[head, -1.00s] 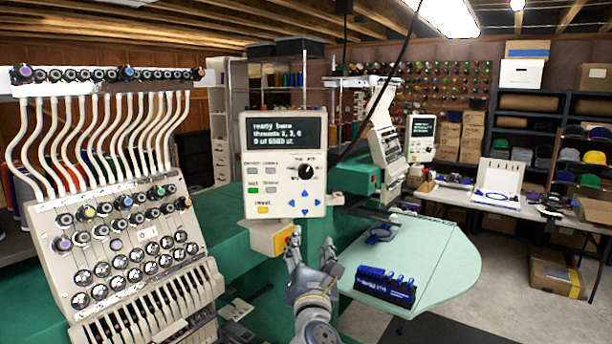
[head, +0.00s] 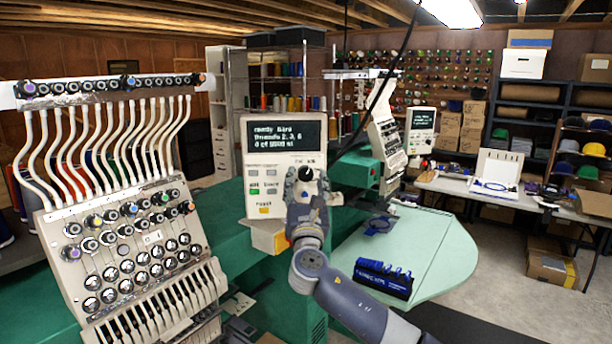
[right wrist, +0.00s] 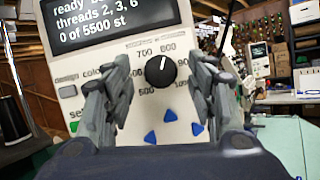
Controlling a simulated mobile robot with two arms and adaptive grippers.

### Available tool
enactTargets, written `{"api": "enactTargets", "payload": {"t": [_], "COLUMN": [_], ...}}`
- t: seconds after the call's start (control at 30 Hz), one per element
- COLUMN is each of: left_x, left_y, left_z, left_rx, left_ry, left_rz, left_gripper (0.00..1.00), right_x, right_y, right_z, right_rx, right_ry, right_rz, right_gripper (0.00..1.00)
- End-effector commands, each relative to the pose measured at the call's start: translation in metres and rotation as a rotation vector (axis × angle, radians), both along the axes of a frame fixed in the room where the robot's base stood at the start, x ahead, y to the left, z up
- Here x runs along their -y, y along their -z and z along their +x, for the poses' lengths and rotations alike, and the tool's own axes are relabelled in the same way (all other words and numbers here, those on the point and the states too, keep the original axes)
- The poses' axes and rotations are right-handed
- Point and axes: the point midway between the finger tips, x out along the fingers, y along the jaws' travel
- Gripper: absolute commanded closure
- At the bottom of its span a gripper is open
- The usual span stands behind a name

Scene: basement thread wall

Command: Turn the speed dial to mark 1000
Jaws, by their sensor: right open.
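The speed dial (head: 306,174) is a round black knob on the pale control panel (head: 258,190). In the right wrist view the dial (right wrist: 161,72) has a white pointer line that points up and slightly right, between the 700 mark and the mark to its right. A mark that looks like 1000 is partly visible at the dial's lower right. My right gripper (head: 306,183) is open in front of the panel, with one finger on each side of the dial. I cannot tell whether the fingers touch it. My left gripper is not in view.
Blue arrow buttons (right wrist: 170,115) sit just below the dial. The panel's screen (head: 285,133) is lit with text. The multi-needle embroidery head (head: 130,240) stands at the left. A pale green table (head: 435,245) with a blue-and-black rack (head: 383,278) lies at the right.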

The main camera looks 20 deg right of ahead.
Motion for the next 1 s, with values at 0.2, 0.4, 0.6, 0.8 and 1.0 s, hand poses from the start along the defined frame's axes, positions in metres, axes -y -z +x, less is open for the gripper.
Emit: {"api": "enactTargets", "payload": {"t": [0.2, 0.4, 0.6, 0.8, 1.0], "left_x": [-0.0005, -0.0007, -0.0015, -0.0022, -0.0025], "left_y": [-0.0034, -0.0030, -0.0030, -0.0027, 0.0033], "left_z": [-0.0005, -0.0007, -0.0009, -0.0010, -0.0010], "left_rx": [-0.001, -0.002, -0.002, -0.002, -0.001], "left_ry": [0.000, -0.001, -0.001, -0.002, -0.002], "left_rz": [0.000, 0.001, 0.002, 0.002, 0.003], "left_gripper": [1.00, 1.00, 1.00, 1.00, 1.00], "right_x": [0.0019, 0.0020, 0.0020, 0.0020, 0.0015], "right_y": [-0.0025, -0.0022, -0.0023, -0.0022, -0.0009], "right_z": [0.0069, 0.0070, 0.0069, 0.0068, 0.0069], "right_rx": [-0.001, -0.001, -0.001, 0.000, 0.007], "right_ry": [-0.001, -0.001, -0.001, 0.000, -0.001], "right_rz": [0.001, 0.001, 0.001, 0.003, 0.038], "right_gripper": [0.48, 0.48, 0.89, 0.92, 0.92]}}
